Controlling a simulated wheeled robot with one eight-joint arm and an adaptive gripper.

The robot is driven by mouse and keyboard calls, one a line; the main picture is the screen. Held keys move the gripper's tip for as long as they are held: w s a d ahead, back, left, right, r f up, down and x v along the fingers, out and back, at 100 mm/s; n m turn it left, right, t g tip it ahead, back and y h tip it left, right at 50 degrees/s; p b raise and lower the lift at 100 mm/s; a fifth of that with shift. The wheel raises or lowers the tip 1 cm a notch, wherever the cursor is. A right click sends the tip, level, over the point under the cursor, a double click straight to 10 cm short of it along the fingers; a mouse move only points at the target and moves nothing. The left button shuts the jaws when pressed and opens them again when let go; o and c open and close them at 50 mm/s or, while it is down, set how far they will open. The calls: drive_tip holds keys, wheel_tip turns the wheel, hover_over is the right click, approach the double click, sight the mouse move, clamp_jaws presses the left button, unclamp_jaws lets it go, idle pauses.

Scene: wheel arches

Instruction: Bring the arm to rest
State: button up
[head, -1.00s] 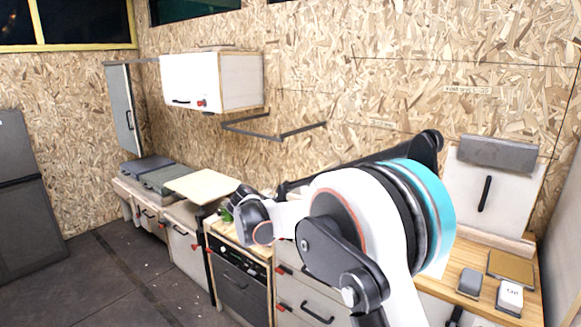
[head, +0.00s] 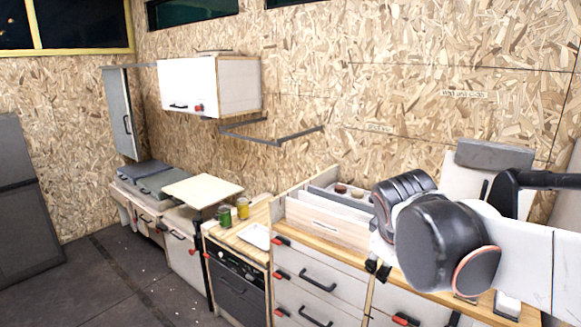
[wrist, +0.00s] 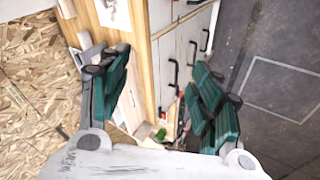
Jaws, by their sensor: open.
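My gripper shows in the wrist view (wrist: 158,100) with its two green-padded fingers spread wide apart and nothing between them. In the head view only a small dark part of the gripper (head: 378,268) shows below my arm's wrist, in front of the drawer unit. My white and black arm reaches in from the right edge and hides part of the right worktop. The wrist view looks along the counter fronts and down to the grey floor.
A wooden box with dividers (head: 325,222) stands on the worktop beside my arm. A green can (head: 224,216), a yellow can (head: 243,208) and a white tray (head: 256,236) are on the left counter. A white wall cabinet (head: 210,84) hangs above. The floor (head: 90,285) at left is clear.

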drive_tip(key=s+f+m+y, duration=0.1)
drive_tip(key=s+f+m, duration=0.2)
drive_tip(key=s, duration=0.5)
drive_tip(key=s+f+m+y, duration=0.1)
drive_tip(key=s+f+m, duration=0.3)
drive_tip(key=s, duration=0.5)
drive_tip(key=shift+a+m+t+y+b, duration=0.3)
drive_tip(key=shift+a+m+t+b, duration=0.1)
drive_tip(key=shift+m+b, duration=0.1)
